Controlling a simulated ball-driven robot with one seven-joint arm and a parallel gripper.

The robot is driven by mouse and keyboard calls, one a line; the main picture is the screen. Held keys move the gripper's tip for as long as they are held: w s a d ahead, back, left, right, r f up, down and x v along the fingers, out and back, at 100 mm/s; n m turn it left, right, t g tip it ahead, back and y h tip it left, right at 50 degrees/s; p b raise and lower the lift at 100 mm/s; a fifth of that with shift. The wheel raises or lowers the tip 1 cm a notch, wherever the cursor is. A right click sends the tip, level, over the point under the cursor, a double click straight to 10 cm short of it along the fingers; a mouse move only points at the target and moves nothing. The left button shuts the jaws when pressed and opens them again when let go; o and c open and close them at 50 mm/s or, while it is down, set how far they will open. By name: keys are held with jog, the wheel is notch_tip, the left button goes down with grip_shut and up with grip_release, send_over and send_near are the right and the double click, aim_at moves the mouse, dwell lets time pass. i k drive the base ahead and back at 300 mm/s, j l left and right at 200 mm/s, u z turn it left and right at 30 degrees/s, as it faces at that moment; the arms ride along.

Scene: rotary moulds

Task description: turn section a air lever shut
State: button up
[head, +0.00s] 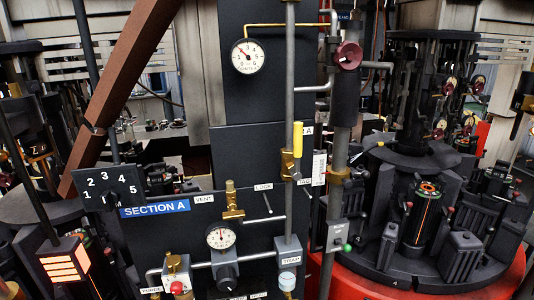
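A dark panel (160,240) bears a blue "SECTION A" label (155,208). Right of it, a grey vertical pipe (290,80) carries a brass valve (288,165) with a yellow lever (298,139). The lever stands upright, in line with the pipe. My gripper is not in view and nothing touches the lever.
A round gauge (248,56) and a dark red handwheel (348,55) sit above. A lower gauge (221,236), a brass vent fitting (232,200) and a numbered dial plate (108,186) are on the left. A rotary mould machine (410,210) with a red base stands close on the right.

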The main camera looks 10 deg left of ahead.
aim_at(295, 172)
jog(key=i+l, duration=0.15)
jog(key=l, duration=0.2)
jog(key=i+l, duration=0.15)
jog(key=l, duration=0.25)
jog(key=i+l, duration=0.2)
jog(key=l, duration=0.15)
jog(key=u, duration=0.05)
